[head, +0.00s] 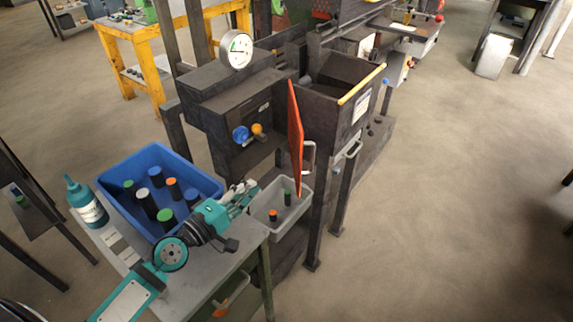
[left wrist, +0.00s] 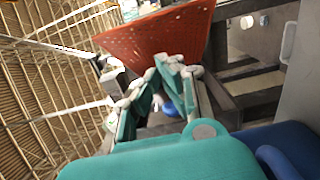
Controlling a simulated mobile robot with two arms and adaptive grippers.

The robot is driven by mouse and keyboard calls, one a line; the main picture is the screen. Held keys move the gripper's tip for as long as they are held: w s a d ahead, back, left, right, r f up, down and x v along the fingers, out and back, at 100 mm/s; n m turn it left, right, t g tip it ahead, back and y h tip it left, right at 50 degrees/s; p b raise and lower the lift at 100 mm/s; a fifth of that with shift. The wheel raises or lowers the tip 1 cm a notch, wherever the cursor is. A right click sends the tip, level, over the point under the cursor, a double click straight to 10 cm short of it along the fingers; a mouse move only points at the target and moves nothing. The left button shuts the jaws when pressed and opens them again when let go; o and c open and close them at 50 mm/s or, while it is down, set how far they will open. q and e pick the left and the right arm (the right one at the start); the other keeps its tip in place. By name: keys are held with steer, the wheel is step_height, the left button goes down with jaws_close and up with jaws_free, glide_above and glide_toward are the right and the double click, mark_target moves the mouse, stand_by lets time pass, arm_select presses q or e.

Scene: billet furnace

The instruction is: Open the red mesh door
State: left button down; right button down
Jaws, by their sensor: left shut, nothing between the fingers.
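The red mesh door (head: 296,138) stands upright on the dark furnace frame. In the head view it shows nearly edge-on, jutting out from the front, with a pale handle (head: 309,158) at its right side. In the left wrist view the door (left wrist: 155,38) is a broad orange-red perforated panel just beyond the fingers. My right gripper is not in view.
A teal bottle (head: 88,207) stands at the cart's left. A gauge (head: 236,50) and blue and orange knobs (head: 241,134) sit on the furnace. The floor at right is clear.

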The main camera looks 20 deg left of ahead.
arm_select(q)
steer(key=p, duration=0.2)
glide_toward(298, 160)
steer(key=w+a, duration=0.2)
steer(key=w, duration=0.2)
steer(key=shift+w+d+f+p, duration=0.15)
steer(key=shift+w+d+p, duration=0.1)
steer(key=shift+d, duration=0.35)
steer(key=shift+w+d+f+p, duration=0.15)
steer(key=shift+w+d, duration=0.05)
steer(key=shift+d, duration=0.45)
steer(key=shift+w+d+f+p, duration=0.15)
steer(key=shift+w+d+p, duration=0.1)
steer(key=shift+d, duration=0.35)
